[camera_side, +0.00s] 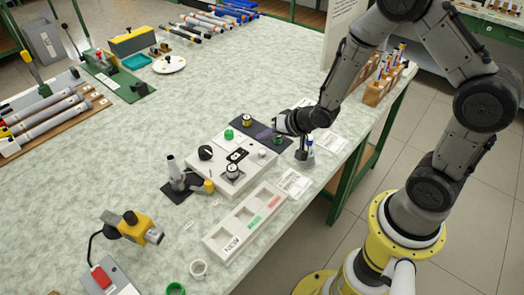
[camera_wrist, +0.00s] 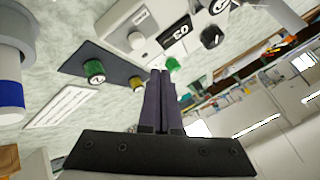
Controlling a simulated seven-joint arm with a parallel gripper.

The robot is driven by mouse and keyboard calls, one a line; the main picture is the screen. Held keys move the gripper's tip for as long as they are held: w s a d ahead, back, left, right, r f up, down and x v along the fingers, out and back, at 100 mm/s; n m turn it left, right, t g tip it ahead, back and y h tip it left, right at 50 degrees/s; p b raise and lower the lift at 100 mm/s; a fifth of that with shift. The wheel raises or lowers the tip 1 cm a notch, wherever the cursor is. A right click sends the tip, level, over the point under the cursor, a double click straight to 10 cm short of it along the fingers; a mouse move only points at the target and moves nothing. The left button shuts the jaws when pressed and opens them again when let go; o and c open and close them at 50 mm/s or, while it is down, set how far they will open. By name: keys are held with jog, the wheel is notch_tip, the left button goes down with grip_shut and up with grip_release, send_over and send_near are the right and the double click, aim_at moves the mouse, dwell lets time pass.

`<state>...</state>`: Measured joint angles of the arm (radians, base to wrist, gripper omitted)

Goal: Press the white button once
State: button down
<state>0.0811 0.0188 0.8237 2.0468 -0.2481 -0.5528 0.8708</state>
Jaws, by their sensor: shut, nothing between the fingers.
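The white button (camera_wrist: 137,40) shows in the wrist view as a small pale round cap on the light control panel (camera_wrist: 115,30), left of the dark display (camera_wrist: 180,32). My gripper (camera_side: 264,136) is shut and empty, low over the back right of the panel in the side view. Its dark fingers (camera_wrist: 160,73) point toward the panel in the wrist view, with the white button ahead and slightly left of the tips. A gap seems to lie between them.
A green cap (camera_wrist: 173,65) is close to the fingertips. A black knob (camera_side: 205,152) stands on the panel. A dark mat (camera_wrist: 112,65) beside it bears a green-topped piece (camera_wrist: 93,71) and a brass-coloured piece (camera_wrist: 137,83). A labelled tray (camera_side: 228,243) lies in front.

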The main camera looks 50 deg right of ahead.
jog(key=shift+f, duration=1.45)
dwell(1.0)
jog(key=shift+f, duration=0.4)
jog(key=shift+f, duration=0.55)
dwell(0.6)
dwell(0.3)
jog(key=shift+r, duration=1)
jog(key=shift+r, duration=2.5)
